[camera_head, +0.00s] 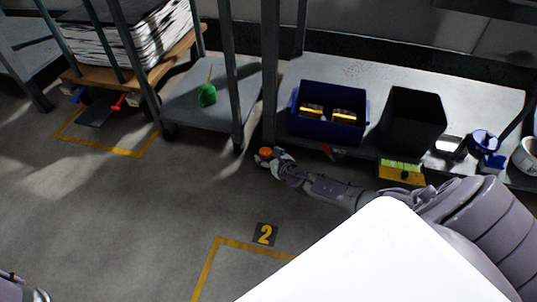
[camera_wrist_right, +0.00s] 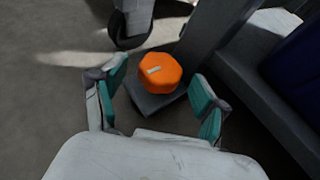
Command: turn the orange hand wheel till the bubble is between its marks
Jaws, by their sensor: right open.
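The orange hand wheel (camera_head: 265,152) sits low at the foot of a grey rack post. In the right wrist view the wheel (camera_wrist_right: 153,76) has a faceted rim and a small pale mark on top. My right gripper (camera_head: 275,158) is at the wheel. In the wrist view the right gripper (camera_wrist_right: 159,82) is open, with one teal-padded finger on each side of the wheel and visible gaps. I cannot make out a bubble or its marks in either view. A piece of my left arm (camera_head: 18,286) shows at the bottom left; its fingers cannot be made out.
A blue bin (camera_head: 328,96) with yellow-banded items and a black bin (camera_head: 411,120) stand on the rack shelf. A yellow-green block (camera_head: 401,171) is at its front edge. A caster (camera_wrist_right: 130,32) is close to the wheel. Floor around the number 2 plate (camera_head: 264,234) is clear.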

